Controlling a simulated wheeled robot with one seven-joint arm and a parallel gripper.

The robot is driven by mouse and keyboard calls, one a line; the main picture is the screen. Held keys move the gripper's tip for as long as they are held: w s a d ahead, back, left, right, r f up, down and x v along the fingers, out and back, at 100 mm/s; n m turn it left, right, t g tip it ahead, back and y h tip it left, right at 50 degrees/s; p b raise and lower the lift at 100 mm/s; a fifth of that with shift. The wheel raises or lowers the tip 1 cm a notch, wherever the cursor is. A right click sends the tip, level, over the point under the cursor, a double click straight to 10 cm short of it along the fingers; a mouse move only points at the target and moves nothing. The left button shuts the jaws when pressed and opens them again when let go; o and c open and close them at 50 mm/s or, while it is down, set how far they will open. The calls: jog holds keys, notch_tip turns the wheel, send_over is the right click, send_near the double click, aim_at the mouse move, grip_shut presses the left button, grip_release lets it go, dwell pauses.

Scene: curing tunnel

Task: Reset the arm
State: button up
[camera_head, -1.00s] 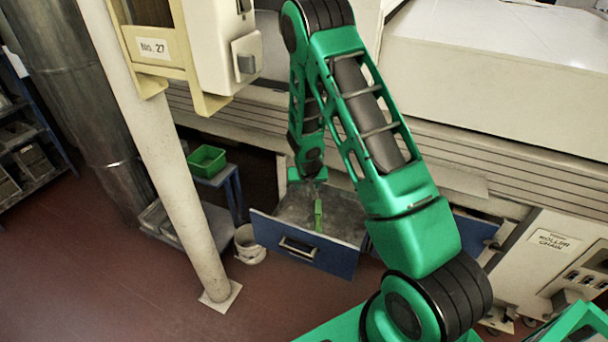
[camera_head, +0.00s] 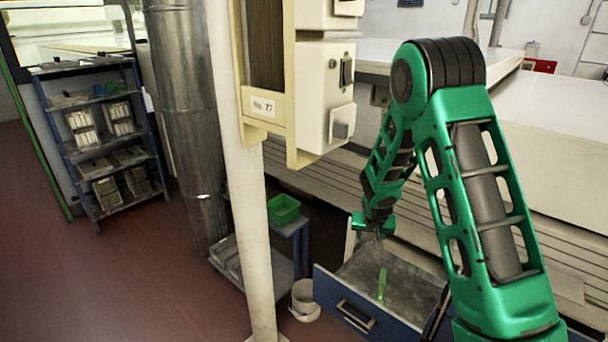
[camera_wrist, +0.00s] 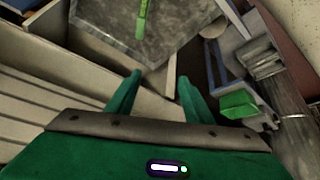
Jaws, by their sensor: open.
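My green arm reaches over an open blue-fronted drawer (camera_head: 345,309) in the head view. My gripper (camera_head: 373,236) is above the back of the drawer, apart from anything. In the wrist view its two fingers (camera_wrist: 158,82) are spread with nothing between them. A bright green slim object (camera_head: 381,285) lies on the drawer's grey floor. It also shows at the top of the wrist view (camera_wrist: 141,20), beyond the fingertips. Part of the drawer's right side is hidden behind my arm.
A pale round post (camera_head: 240,190) stands left of the drawer. A cream cabinet marked "No. 27" (camera_head: 262,105) hangs above. A green bin (camera_head: 284,209) sits on a small blue stand, with a white bucket (camera_head: 304,300) below. A shelf rack (camera_head: 100,140) stands far left; red floor there is clear.

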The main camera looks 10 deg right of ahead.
jog(key=s+d+r+m+g, duration=0.1)
jog(key=s+d+r, duration=0.3)
jog(key=s+r, duration=0.45)
jog(key=s+d+r+m+g, duration=0.1)
jog(key=s+d+r+g, duration=0.15)
jog(key=s+r, duration=0.6)
jog(key=s+a+r+g+y, duration=0.1)
jog(key=s+r, duration=0.2)
jog(key=s, duration=1)
jog(key=s+a+r+g+y, duration=0.1)
jog(key=s+r, duration=0.2)
jog(key=s, duration=1.1)
jog(key=shift+s+a+y, duration=0.25)
jog(key=shift+s+y, duration=0.05)
jog(key=shift+y, duration=0.1)
jog(key=shift+w+d+f, duration=0.1)
jog(key=shift+w+f, duration=0.15)
jog(key=shift+w, duration=0.35)
